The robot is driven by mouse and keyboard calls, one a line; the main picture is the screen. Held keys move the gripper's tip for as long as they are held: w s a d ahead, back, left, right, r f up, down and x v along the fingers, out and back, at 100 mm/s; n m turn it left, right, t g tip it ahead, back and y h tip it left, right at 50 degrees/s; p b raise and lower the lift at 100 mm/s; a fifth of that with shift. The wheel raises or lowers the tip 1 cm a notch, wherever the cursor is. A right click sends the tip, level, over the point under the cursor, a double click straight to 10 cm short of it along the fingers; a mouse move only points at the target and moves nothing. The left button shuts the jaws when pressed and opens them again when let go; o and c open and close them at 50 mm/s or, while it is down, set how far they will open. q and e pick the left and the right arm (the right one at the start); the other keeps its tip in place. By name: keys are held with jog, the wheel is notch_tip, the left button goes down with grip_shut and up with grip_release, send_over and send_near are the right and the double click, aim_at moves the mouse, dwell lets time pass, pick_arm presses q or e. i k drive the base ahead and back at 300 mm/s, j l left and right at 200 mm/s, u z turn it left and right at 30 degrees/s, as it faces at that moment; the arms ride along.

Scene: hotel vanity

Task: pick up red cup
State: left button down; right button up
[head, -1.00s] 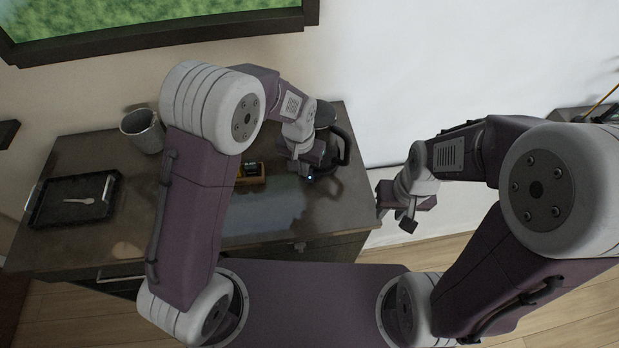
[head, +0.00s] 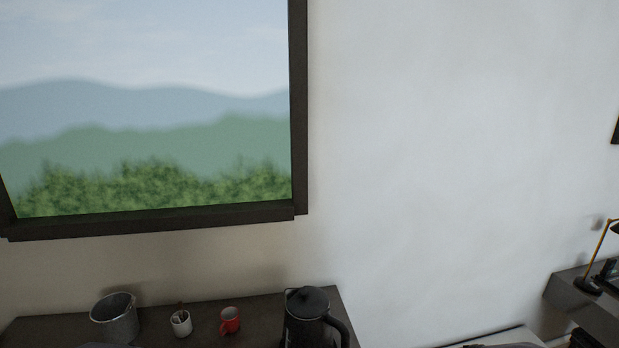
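The red cup (head: 231,320) stands upright near the back of the dark vanity top (head: 260,310), at the bottom of the head view. It is between a white cup and a black kettle. Its handle side faces the lower left, though it is small in view. Neither of my grippers shows in the head view now, so I cannot see where they are relative to the cup.
A black kettle (head: 308,318) stands just right of the red cup. A white cup (head: 181,323) with something in it and a grey bucket (head: 115,318) stand to the left. A framed window (head: 150,120) is above. A desk lamp (head: 600,255) stands far right.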

aim_at(228, 324)
jog(key=k+j+u, duration=0.1)
jog(key=j, duration=0.3)
jog(key=k+j+u, duration=0.1)
jog(key=j, duration=0.3)
jog(key=k+j+u, duration=0.1)
jog(key=j, duration=0.35)
jog(key=k+j, duration=0.1)
jog(key=j, duration=0.3)
jog(key=i+l, duration=0.35)
jog(key=i+u, duration=0.05)
jog(key=i, duration=0.05)
